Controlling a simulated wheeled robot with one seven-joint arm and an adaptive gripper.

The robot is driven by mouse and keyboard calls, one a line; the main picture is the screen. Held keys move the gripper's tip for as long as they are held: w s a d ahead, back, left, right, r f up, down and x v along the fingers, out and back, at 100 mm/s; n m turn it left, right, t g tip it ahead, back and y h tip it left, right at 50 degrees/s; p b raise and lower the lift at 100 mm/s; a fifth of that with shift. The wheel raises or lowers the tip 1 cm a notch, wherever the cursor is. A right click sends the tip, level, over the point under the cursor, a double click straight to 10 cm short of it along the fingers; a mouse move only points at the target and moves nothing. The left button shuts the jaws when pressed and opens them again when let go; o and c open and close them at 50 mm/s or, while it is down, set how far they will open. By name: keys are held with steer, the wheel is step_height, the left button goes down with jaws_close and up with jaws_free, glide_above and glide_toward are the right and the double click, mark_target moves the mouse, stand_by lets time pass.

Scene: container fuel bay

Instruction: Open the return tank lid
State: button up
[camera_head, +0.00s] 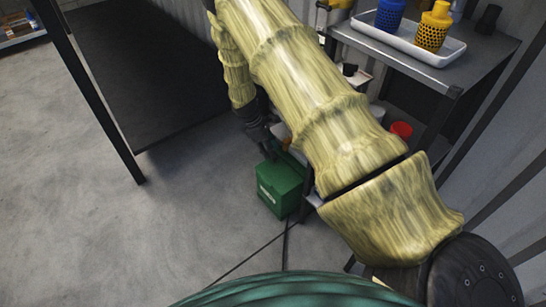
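A green box (283,187) with a pale label on its front stands low, near the floor, in the middle of the picture. It may be the return tank. I cannot tell whether its top is a lid or whether it is open, as my arm hides part of its right side. My gripper (265,146) is dark and points down just above the box's upper left edge. Its fingers are small and partly lost against dark parts. I cannot tell whether they touch the box or are open or shut.
A metal shelf unit (462,72) stands at the right. A white tray (375,33) on it holds a blue container (390,15) and a yellow one (433,27). A red cup (401,130) sits lower. A dark table (150,95) is at upper left. The left floor is clear.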

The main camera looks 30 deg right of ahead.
mark_target(279, 172)
steer(key=shift+b+x, duration=0.4)
steer(key=shift+x, duration=1.15)
steer(key=shift+s, duration=0.1)
jaws_close()
steer(key=shift+r, duration=0.1)
